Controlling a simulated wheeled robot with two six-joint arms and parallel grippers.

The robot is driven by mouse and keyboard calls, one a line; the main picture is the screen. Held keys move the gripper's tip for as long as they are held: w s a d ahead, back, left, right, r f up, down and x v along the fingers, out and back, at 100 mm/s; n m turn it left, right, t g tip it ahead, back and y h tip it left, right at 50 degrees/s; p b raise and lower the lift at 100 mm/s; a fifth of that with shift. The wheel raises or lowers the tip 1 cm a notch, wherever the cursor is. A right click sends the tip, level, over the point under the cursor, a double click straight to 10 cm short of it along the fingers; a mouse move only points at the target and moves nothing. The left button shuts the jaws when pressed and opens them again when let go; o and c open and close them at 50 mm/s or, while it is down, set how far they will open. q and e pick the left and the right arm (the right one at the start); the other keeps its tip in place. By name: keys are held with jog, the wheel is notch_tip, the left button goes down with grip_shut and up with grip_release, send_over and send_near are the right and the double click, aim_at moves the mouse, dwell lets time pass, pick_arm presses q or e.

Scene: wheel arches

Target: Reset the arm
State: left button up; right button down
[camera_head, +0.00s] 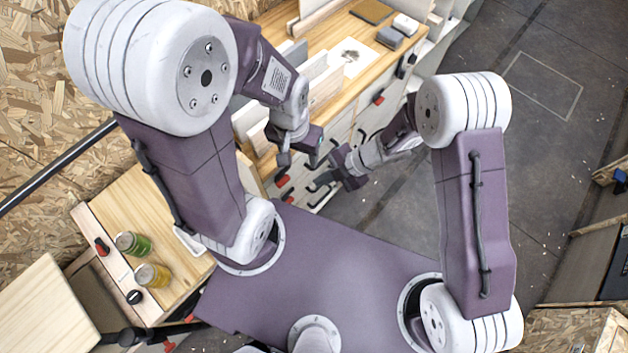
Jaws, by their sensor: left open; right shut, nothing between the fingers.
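My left arm comes in from the left, bends at a large white joint and reaches forward. Its gripper (298,163) hangs in front of the workbench, open and empty, with its fingers apart. My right arm rises on the right and folds inward to the left. Its gripper (318,187) is a little lower, close to the left one, shut with nothing held. The fingers of both are small and partly dark against the bench front, and I cannot tell how far apart the two grippers are in depth.
A wooden workbench (366,68) with drawers holds upright boards, a grey block (390,38) and a white block (405,24). A side table (128,205) at left holds a green jar (133,244) and a yellow jar (152,275). Grey floor (540,150) is open at right.

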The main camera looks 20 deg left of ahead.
jog(key=w+d+r+m+t+y, duration=0.1)
jog(key=w+d+r+m+t, duration=0.15)
jog(key=w+r, duration=0.6)
jog(key=w+d+r+m+t+h, duration=0.2)
jog(key=w+d+r+m+t, duration=0.3)
jog(key=d, duration=0.4)
jog(key=w+d+r+m+t+h, duration=0.25)
jog(key=w+d+r+m, duration=0.35)
jog(key=d, duration=0.4)
jog(key=s+d+f+m+g+h, duration=0.2)
jog(key=s+d+f+m+h, duration=0.15)
jog(key=s+d+m, duration=0.7)
jog(key=s+a+f+m+g, duration=0.2)
jog(key=s+f+m+g, duration=0.1)
jog(key=s+m, duration=0.4)
jog(key=s+g, duration=0.1)
jog(key=s, duration=0.2)
jog(key=shift+s+f, duration=0.25)
jog(key=shift+s, duration=0.1)
